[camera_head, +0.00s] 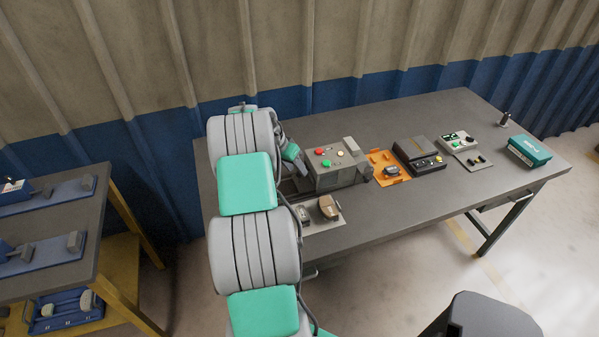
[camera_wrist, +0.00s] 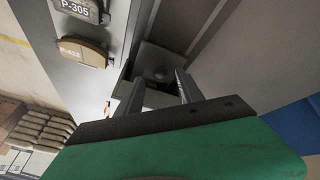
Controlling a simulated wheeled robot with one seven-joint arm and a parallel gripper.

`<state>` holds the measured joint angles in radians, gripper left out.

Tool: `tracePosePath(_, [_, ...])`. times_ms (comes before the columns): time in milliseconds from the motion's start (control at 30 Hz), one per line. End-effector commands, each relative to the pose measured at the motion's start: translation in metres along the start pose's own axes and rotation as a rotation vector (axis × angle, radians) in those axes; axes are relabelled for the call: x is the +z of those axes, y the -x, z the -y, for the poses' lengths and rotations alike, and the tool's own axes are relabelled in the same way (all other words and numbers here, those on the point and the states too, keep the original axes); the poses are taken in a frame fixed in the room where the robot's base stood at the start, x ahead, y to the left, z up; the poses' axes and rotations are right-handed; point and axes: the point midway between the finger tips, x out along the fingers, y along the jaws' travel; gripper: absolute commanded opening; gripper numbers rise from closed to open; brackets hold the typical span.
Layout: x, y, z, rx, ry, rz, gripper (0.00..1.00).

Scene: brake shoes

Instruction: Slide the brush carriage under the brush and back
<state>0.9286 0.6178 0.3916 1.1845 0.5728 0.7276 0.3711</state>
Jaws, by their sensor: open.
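The grey brush machine (camera_head: 337,166), with red, yellow and green buttons on top, stands on the workbench. My gripper (camera_wrist: 160,78) is open there, with one finger to each side of the knob. I cannot tell whether the fingers touch it. In the head view my arm hides the machine's left side and most of the carriage track. The brush itself cannot be made out.
Two brake shoes lie on a light plate near the bench's front edge: a brown one (camera_head: 328,207) and a grey one (camera_head: 305,214). To the right are an orange tray (camera_head: 378,158), a black device (camera_head: 418,152), a grey panel (camera_head: 457,141) and a teal box (camera_head: 529,151).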

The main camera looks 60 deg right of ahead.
Motion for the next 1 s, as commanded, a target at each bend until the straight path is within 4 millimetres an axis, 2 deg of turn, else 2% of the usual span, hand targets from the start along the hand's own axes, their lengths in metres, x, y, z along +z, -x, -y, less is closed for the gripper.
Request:
tracePosePath(100, [0.0, -0.022, -0.001, 0.002, 0.0, 0.003, 0.44])
tracePosePath(233, [0.0, -0.038, 0.0, -0.001, 0.002, 0.001, 0.44])
tracePosePath(533, [0.0, -0.044, 0.001, -0.003, 0.003, -0.001, 0.44])
tracePosePath(1000, [0.0, -0.044, 0.001, -0.003, 0.003, 0.0, 0.06])
